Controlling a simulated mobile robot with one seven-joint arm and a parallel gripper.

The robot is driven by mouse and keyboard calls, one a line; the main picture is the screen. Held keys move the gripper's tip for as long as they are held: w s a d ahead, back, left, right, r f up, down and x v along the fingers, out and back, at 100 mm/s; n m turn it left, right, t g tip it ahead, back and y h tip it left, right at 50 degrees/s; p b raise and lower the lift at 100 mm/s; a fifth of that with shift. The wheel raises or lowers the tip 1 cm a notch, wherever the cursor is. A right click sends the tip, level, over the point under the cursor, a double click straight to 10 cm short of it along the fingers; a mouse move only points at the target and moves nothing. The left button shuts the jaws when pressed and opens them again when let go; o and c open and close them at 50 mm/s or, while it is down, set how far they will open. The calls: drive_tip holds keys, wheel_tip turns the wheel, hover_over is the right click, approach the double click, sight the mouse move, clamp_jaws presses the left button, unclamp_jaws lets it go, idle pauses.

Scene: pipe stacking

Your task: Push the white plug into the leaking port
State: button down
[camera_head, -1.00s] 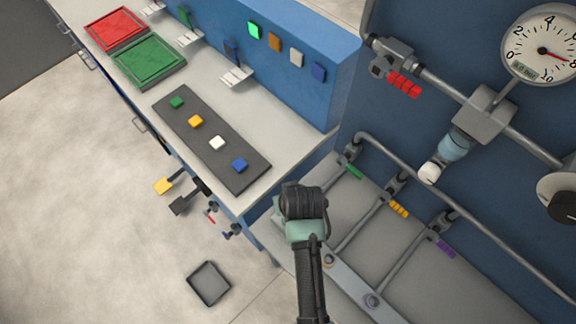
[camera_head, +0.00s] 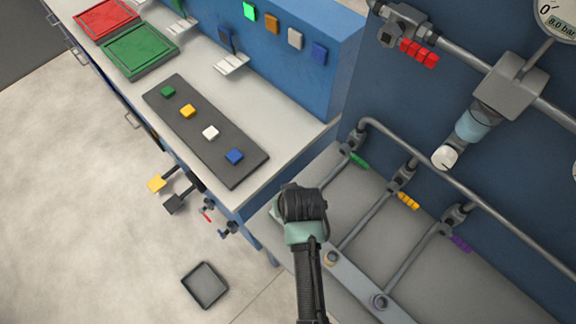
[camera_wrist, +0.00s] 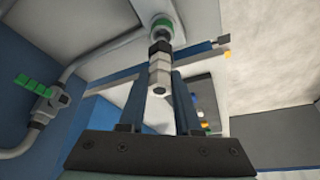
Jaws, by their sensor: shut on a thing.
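My gripper (camera_wrist: 159,78) is shut on the white plug (camera_wrist: 159,66) in the wrist view. The plug is a light, stepped piece held between the two blue fingers, with a dark section at its far end. Just beyond it is a pipe end with a green ring (camera_wrist: 162,24), roughly in line with the plug. I cannot tell whether they touch. In the head view, my black wrist hides the fingers, the plug and the green line's end. The yellow-ringed port (camera_head: 330,258) and purple-ringed port (camera_head: 379,301) show to its right. No leak is visible.
Pipes with green (camera_head: 358,160), yellow (camera_head: 408,201) and purple (camera_head: 460,243) valve handles run close on the right. The bench holds a dark strip (camera_head: 180,130) with coloured blocks, left of my wrist. A dark tray (camera_head: 204,286) lies on open floor.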

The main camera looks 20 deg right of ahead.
drive_tip(key=shift+f+b, duration=0.95)
drive_tip(key=shift+f, duration=0.7)
idle(0.5)
drive_tip(key=c, duration=0.5)
unclamp_jaws()
drive_tip(key=shift+r, duration=0.1)
drive_tip(key=v, duration=1.3)
drive_tip(key=shift+w, duration=0.1)
